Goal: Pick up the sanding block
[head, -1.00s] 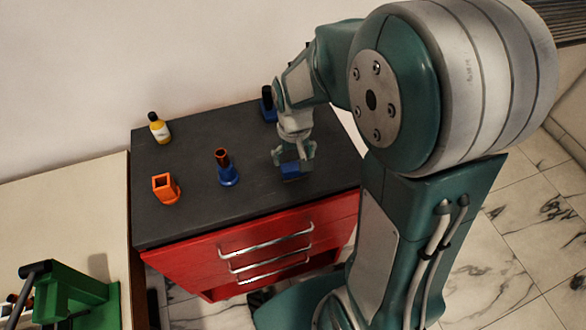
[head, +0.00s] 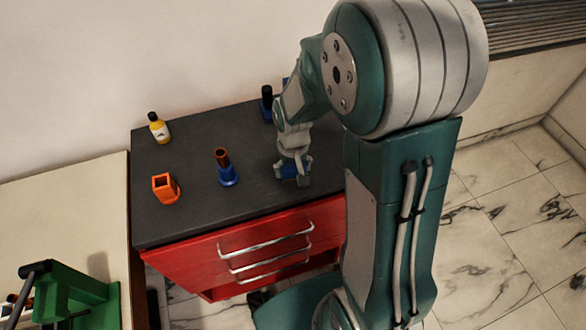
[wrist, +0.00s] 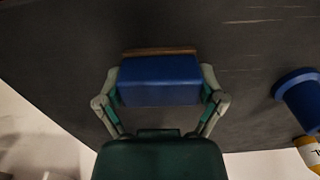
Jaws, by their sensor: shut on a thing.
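The sanding block (wrist: 160,80) is a blue block with a thin brown layer along one side in the wrist view. My gripper (wrist: 160,88) is shut on it, with one finger against each end. In the head view my gripper (head: 292,168) points down over the right part of the dark cabinet top, and the blue of the block (head: 289,172) shows between the fingers, partly hidden. I cannot tell whether the block touches the top.
On the dark top (head: 195,215) stand an orange square holder (head: 165,189), a blue stand with a brown tube (head: 228,174), a yellow bottle (head: 159,128) and a dark-handled blue item (head: 267,103). A green vise-like tool (head: 70,292) is on the bench at left.

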